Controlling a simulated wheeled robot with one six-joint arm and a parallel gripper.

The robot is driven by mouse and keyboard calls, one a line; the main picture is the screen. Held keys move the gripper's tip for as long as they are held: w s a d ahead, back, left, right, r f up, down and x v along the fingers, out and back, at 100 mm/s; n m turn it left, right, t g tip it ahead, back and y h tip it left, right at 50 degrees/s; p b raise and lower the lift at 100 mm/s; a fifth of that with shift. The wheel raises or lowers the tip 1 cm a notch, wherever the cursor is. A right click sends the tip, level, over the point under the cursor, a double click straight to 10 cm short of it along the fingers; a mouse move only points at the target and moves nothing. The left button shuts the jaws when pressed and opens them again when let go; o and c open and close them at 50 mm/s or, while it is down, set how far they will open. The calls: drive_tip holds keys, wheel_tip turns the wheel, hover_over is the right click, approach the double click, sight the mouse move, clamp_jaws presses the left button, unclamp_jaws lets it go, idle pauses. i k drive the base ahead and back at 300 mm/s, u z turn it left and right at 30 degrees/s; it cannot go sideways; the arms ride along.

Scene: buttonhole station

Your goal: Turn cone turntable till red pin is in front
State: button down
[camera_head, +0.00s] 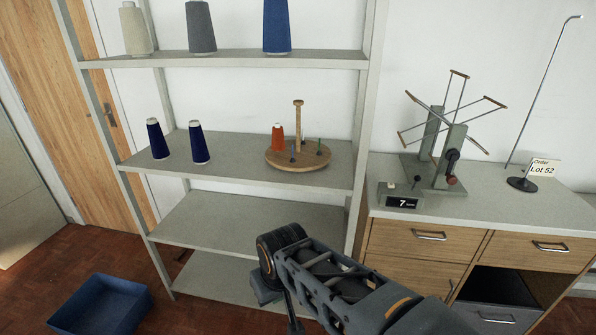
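The cone turntable (310,161) is a round wooden disc on the middle shelf board, towards its right end. A wooden post (298,122) with a wider top stands upright at its centre. A small orange-red cone (278,137) stands on the disc's left side. A dark pin (292,153) stands at the disc's front, and another dark pin (318,147) at its right. I cannot make out a red pin; any pin under the cone is hidden. My arm is in the lower middle, below and apart from the turntable. No gripper fingers can be seen.
Two dark blue cones (157,139) (199,143) stand left of the turntable. Larger cones stand on the board above. A bench (480,195) at right holds a skein winder (447,150) and a counter (400,200). A blue bin (103,303) is on the floor.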

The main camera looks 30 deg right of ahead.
sight(299, 155)
drive_tip(key=z, duration=0.2)
drive_tip(key=k, duration=0.45)
drive_tip(key=u, duration=1.15)
drive_tip(key=i, duration=0.75)
drive_tip(key=z, duration=0.4)
drive_tip(key=i, duration=0.7)
drive_tip(key=z, duration=0.65)
